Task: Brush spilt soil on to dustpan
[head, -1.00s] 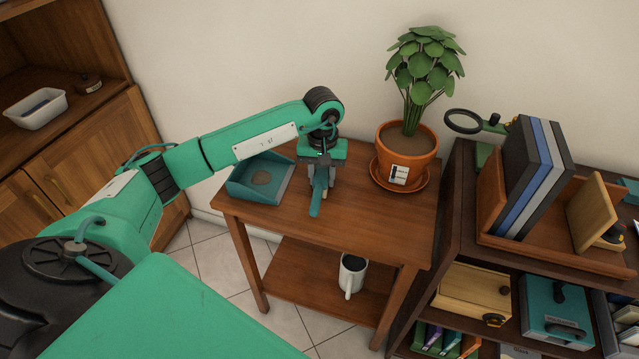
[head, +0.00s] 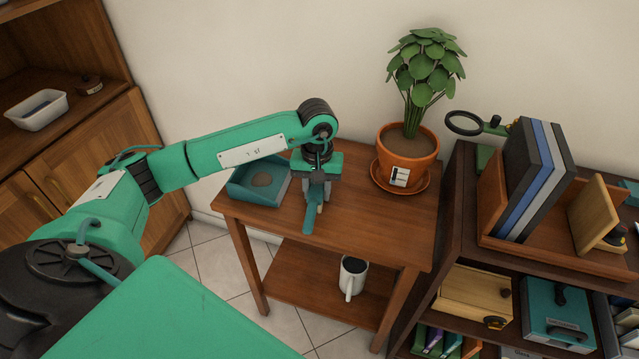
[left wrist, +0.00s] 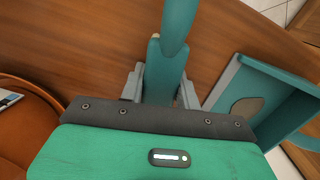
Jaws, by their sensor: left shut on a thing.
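My left gripper (head: 316,188) points down over the small wooden table and is shut on a teal brush (head: 310,220). The brush handle also shows between the fingers in the left wrist view (left wrist: 172,45). The teal dustpan (head: 246,191) lies on the table's left end, just left of the gripper; it shows at the right in the left wrist view (left wrist: 286,118). A brownish patch of soil (head: 261,179) lies in the dustpan. I see no loose soil on the bare tabletop; the area under the gripper is hidden. My right gripper is not in view.
A potted plant (head: 407,152) on an orange saucer stands right of the gripper on the wooden table (head: 360,222). A mug (head: 352,275) stands on the lower shelf. A bookshelf (head: 455,220) with books is close on the right. The tabletop's front middle is clear.

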